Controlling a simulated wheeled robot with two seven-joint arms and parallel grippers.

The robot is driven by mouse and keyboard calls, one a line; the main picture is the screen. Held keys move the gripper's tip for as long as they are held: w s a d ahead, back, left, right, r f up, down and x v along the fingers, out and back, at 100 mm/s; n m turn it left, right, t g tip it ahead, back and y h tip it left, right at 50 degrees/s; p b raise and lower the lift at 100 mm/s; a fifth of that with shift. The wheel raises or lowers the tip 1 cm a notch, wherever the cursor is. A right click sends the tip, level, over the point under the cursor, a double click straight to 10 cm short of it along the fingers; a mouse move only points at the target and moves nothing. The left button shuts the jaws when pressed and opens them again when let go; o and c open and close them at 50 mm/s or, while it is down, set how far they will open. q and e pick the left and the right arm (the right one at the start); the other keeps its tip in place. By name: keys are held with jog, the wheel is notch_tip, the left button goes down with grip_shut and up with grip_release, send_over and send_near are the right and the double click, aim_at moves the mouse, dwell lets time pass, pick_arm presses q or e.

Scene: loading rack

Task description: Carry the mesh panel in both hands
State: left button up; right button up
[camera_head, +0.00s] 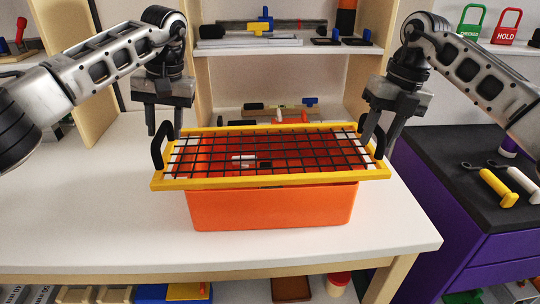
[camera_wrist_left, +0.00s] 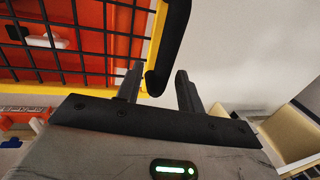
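The mesh panel (camera_head: 275,181) has a yellow frame, a black wire grid and a black handle at each end. It lies across the top of an orange bin (camera_head: 270,208). My left gripper (camera_head: 163,132) is open at the left handle (camera_head: 158,145). In the left wrist view, the tip of that handle (camera_wrist_left: 168,45) shows near the gap between the spread fingers (camera_wrist_left: 160,85), and the fingers are not closed on it. My right gripper (camera_head: 379,145) has its fingers apart at the right handle (camera_head: 381,138); contact there is hard to tell.
The bin stands on a white table (camera_head: 90,225) with free room left of it. A shelf (camera_head: 290,46) with tools is behind. A purple cabinet (camera_head: 440,200) with a dark top holding yellow and white-handled items stands at right. White and red items lie under the mesh.

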jog(key=shift+r, duration=0.15)
pick_arm(q)
notch_tip(320, 180, up, 12)
jog(key=d, duration=0.2)
jog(key=shift+w, duration=0.15)
pick_arm(e)
notch_tip(320, 180, up, 12)
jog(key=d, duration=0.2)
jog(key=shift+w+d+f, duration=0.15)
jog(key=shift+f, duration=0.1)
pick_arm(q)
jog(key=shift+d+f, duration=0.1)
